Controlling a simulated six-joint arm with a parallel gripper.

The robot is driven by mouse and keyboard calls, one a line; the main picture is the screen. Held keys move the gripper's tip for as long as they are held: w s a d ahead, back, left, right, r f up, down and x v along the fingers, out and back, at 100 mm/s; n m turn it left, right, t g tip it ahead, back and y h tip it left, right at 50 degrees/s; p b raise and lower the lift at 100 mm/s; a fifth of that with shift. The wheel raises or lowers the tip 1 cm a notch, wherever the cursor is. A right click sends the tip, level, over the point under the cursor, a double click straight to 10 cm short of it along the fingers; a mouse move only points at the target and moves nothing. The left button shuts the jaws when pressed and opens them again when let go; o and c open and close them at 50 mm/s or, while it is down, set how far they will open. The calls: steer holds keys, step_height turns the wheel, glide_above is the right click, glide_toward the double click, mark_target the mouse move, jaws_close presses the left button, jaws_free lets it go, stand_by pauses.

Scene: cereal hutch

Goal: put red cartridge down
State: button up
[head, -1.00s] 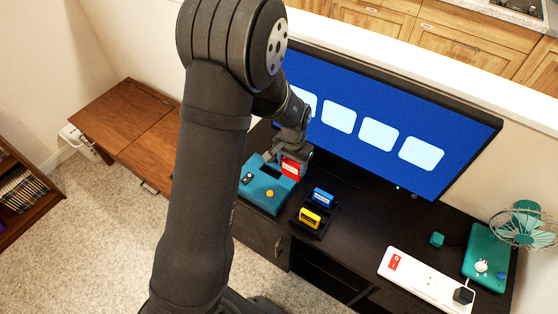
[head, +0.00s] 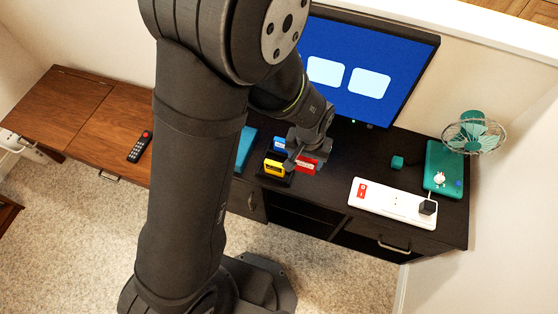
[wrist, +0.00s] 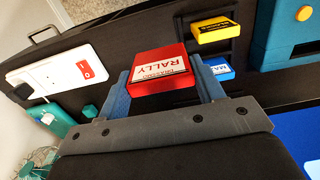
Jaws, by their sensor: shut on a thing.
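My gripper (head: 305,158) is shut on the red cartridge (head: 309,167). In the wrist view the red cartridge (wrist: 160,82), with its "RALLY" label, sits between the two fingers (wrist: 162,74). In the head view it is just right of the black rack (head: 275,179), which holds the yellow cartridge (head: 273,169) and the blue cartridge (head: 279,144). The wrist view shows the yellow cartridge (wrist: 212,29) and blue cartridge (wrist: 213,70) apart from the red one. I cannot tell whether the red cartridge touches the cabinet top.
The teal console (head: 245,150) is partly hidden behind my arm. A white power strip (head: 392,203), small teal cube (head: 397,162), teal box (head: 443,168) and fan (head: 473,132) stand to the right. The television (head: 365,70) stands behind.

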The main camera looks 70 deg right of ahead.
steer(key=shift+w+d+f, duration=0.95)
steer(key=shift+w+f, duration=0.65)
steer(key=shift+f, duration=0.25)
steer(key=shift+w+d+f, duration=0.9)
steer(key=shift+w+f, duration=0.75)
steer(key=shift+f, duration=0.2)
steer(key=shift+w+d+f, duration=0.95)
steer(key=shift+w+f, duration=0.65)
steer(key=shift+f, duration=0.25)
steer(key=shift+f, duration=0.15)
steer(key=o, duration=1)
step_height(320, 180, up, 12)
steer(key=shift+r, duration=0.2)
